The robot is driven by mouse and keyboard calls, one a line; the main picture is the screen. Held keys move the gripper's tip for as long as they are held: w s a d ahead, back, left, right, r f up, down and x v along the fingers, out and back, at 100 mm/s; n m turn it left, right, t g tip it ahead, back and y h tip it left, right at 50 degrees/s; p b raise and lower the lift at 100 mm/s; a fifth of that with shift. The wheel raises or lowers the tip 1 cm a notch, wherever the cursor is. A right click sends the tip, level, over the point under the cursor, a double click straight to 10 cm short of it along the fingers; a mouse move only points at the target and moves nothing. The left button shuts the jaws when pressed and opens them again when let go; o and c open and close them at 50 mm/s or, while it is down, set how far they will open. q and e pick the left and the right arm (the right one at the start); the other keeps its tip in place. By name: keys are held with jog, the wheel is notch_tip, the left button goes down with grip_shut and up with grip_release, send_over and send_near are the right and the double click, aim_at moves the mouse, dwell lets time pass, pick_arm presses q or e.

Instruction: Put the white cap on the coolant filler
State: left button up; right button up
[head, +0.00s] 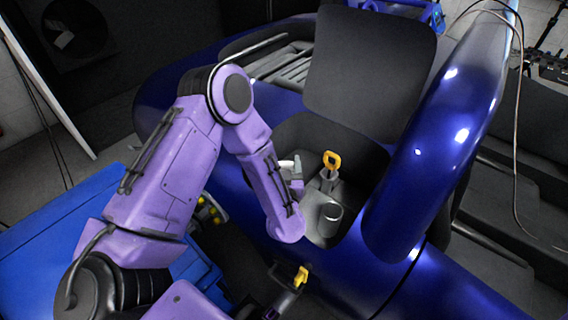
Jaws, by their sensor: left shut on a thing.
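My left gripper (296,174) is over the engine recess, partly hidden behind my forearm and wrist. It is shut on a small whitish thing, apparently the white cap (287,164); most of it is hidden. A short grey upright neck (329,218), apparently the coolant filler, stands in the recess to the right of my wrist. No cap shows on its top. The gripper is above and left of it in the picture, apart from it.
A dark raised panel (370,75) and a thick blue body curve (437,150) bound the recess. A blue surface (50,235) is at left.

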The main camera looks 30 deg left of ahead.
pick_arm(q)
jog(key=shift+f+b, duration=0.3)
jog(key=shift+f, duration=0.15)
pick_arm(e)
jog(key=shift+f, duration=0.4)
pick_arm(q)
jog(key=o, duration=0.8)
jog(key=shift+c, duration=0.2)
